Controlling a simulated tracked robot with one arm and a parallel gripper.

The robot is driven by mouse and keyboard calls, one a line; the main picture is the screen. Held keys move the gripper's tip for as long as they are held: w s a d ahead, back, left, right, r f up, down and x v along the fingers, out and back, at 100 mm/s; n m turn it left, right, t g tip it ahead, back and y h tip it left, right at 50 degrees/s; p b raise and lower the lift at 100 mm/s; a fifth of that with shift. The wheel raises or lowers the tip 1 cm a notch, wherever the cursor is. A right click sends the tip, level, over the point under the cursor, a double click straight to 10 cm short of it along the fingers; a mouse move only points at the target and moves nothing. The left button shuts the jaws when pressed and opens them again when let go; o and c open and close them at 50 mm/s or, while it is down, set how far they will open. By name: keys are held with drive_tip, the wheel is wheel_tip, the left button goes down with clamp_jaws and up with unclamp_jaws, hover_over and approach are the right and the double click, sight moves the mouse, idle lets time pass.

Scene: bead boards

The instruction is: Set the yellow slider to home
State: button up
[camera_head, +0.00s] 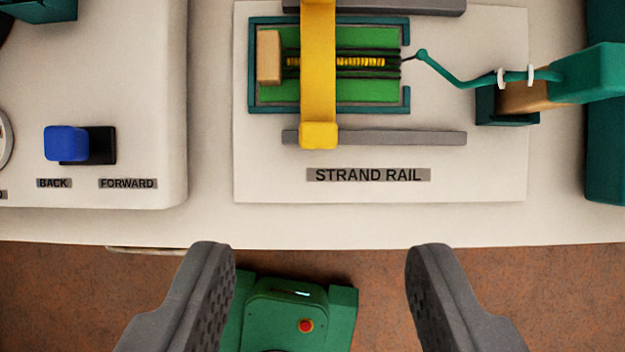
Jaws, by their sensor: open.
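The yellow slider (318,75) is a tall bar crossing the strand rail board near its left-middle. Its lower end rests at the lower grey rail (400,138), and its upper end reaches the upper grey rail (400,7) at the picture's top edge. The bar passes over a green tray with a teal frame (252,65) and hides part of the yellow beads (360,62) on dark strands. No label reading home is in view. My gripper (320,250) is open and empty, with its two grey fingers below the board's edge, apart from the slider.
A label reads STRAND RAIL (368,175). A teal hooked wire (450,75) reaches right to a teal block (600,75). At left, a blue switch (66,143) sits above BACK and FORWARD labels. The pale table edge crosses below, with brown floor (560,290) beyond.

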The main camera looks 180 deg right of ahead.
sight(319, 139)
drive_tip(key=b+x, duration=0.1)
drive_tip(key=x, duration=0.4)
drive_tip(key=b+x, duration=0.1)
drive_tip(key=x, duration=0.4)
drive_tip(key=s+b+x, duration=0.1)
drive_tip(key=x, duration=0.4)
drive_tip(key=shift+w+f, duration=0.1)
drive_tip(key=shift+f, duration=0.15)
